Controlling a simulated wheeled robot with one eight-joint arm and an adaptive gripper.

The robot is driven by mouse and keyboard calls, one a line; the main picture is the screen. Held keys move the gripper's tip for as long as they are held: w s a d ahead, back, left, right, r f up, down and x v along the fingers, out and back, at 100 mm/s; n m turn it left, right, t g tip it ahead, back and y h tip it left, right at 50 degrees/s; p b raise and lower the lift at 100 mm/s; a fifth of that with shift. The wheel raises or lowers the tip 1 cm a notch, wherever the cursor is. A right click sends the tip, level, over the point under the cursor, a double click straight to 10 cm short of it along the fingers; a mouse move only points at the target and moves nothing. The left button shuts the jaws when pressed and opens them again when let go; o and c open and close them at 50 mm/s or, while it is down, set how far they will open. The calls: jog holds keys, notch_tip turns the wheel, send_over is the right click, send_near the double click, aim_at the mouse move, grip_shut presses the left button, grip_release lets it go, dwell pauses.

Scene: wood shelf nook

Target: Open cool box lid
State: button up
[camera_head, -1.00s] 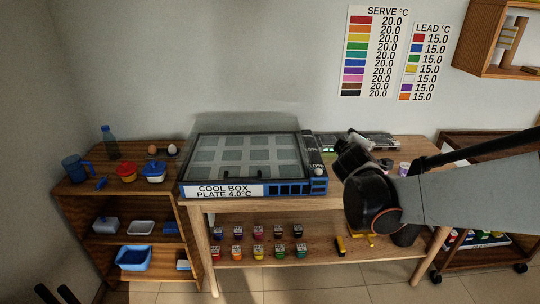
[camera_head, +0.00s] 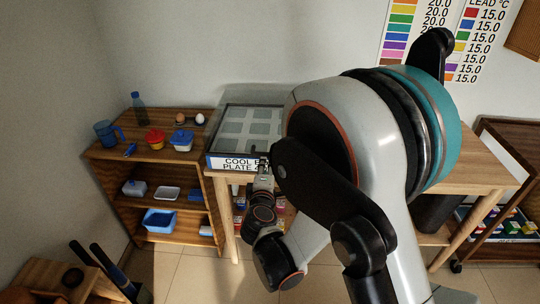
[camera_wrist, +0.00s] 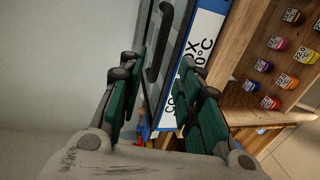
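The cool box (camera_head: 235,163) sits on the wooden table, with a white and blue label on its front. Its lid (camera_head: 250,112) lies flat and shut, with pale squares under a glassy top; my arm hides its right part. In the wrist view the label (camera_wrist: 203,42) runs down the box front, and a dark bar handle (camera_wrist: 161,45) stands on the lid. My gripper (camera_head: 262,160) is at the box's front edge. In the wrist view my gripper (camera_wrist: 158,66) is open, its green-padded fingers apart. The handle lies in the gap's direction, ahead of the fingertips; contact is not clear.
A wooden shelf (camera_head: 160,210) on the left holds a blue jug (camera_head: 106,132), a bottle (camera_head: 138,108), small pots and trays. Several small colored jars (camera_wrist: 279,43) stand on the shelf below the box. A low wooden stand (camera_head: 45,275) is at the bottom left.

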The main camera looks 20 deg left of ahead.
aim_at(270, 155)
jog(key=b+x, duration=0.2)
jog(key=x, duration=0.9)
jog(key=shift+d+b, duration=0.1)
jog(key=shift+b, duration=0.3)
jog(key=shift+s, duration=0.1)
grip_shut()
